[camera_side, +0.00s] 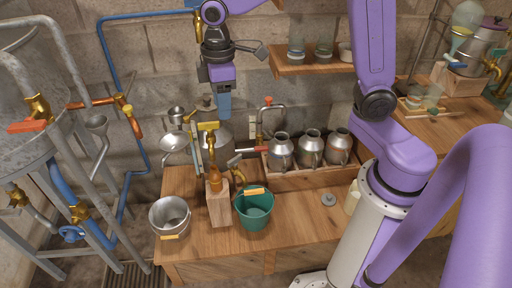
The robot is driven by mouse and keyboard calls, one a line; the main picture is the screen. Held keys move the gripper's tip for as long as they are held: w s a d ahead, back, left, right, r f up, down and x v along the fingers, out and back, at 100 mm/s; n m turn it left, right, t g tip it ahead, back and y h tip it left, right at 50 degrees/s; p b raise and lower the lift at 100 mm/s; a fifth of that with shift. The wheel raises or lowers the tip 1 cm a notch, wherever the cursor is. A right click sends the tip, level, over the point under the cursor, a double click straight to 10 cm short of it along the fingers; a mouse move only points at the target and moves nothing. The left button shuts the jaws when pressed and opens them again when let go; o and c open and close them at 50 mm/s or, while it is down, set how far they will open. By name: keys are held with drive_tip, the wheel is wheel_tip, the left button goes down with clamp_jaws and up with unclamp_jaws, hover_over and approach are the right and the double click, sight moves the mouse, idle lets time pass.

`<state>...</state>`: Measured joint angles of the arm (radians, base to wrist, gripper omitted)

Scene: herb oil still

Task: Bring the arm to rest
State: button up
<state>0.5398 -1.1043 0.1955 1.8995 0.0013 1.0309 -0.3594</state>
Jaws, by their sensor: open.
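My gripper (224,112) hangs pointing down from my purple arm, left of the picture's middle. Its blue fingers are open, with nothing seen between them. It is in front of the block wall, above the steel vessel and brass fittings at the back of the wooden bench (310,222). In the picture it is clear of the bench top. The small gap between the fingers is hard to make out.
A steel bucket (170,218), a green bucket (255,212) and a wooden block (217,205) with an amber bottle (214,178) stand on the bench. Several metal jugs (310,148) line a rack. A wooden shelf (290,67) is right of my gripper. Pipes and a tank stand left.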

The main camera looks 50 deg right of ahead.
drive_tip(key=s+d+f+n, duration=0.1)
drive_tip(key=s+d, duration=0.1)
drive_tip(key=s, duration=0.9)
drive_tip(key=s+d+f+n, duration=0.1)
drive_tip(key=s+d, duration=0.2)
drive_tip(key=s, duration=0.9)
drive_tip(key=shift+d, duration=0.3)
